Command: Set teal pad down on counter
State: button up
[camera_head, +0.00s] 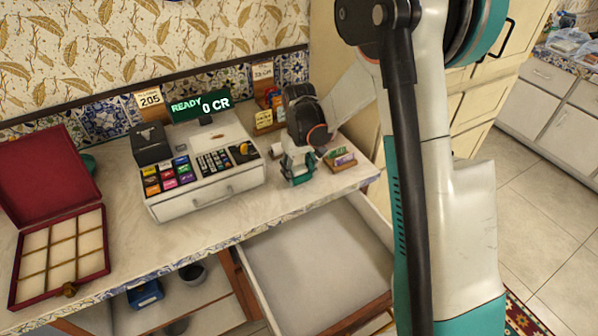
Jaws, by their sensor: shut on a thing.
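My gripper (298,166) points down at the right part of the counter (235,217), just right of the cash register. It is shut on a small teal thing, the teal pad (299,181), which shows low between and around the fingers. The pad is small and partly hidden by the gripper, so its outline is unclear. It is at or very close to the counter surface; I cannot tell whether it touches.
The cash register (205,195) with coloured keys stands left of my gripper. A small wooden holder with cards (340,160) stands close on the right. An open red box (62,252) lies at the left. An open drawer (318,255) juts out below the counter.

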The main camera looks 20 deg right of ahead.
aim_at(299, 169)
jog(key=shift+f, duration=0.1)
jog(key=o, duration=0.5)
jog(key=shift+f, duration=0.1)
jog(key=o, duration=0.5)
jog(key=shift+c, duration=0.2)
notch_tip(299, 169, up, 13)
jog(key=p, duration=0.4)
jog(key=s+r+m+t, duration=0.1)
jog(key=s+r+t, duration=0.3)
jog(key=s+r, duration=0.8)
jog(key=s+m+t, duration=0.1)
jog(key=s+t, duration=0.2)
jog(key=s, duration=1)
jog(key=shift+s, duration=0.2)
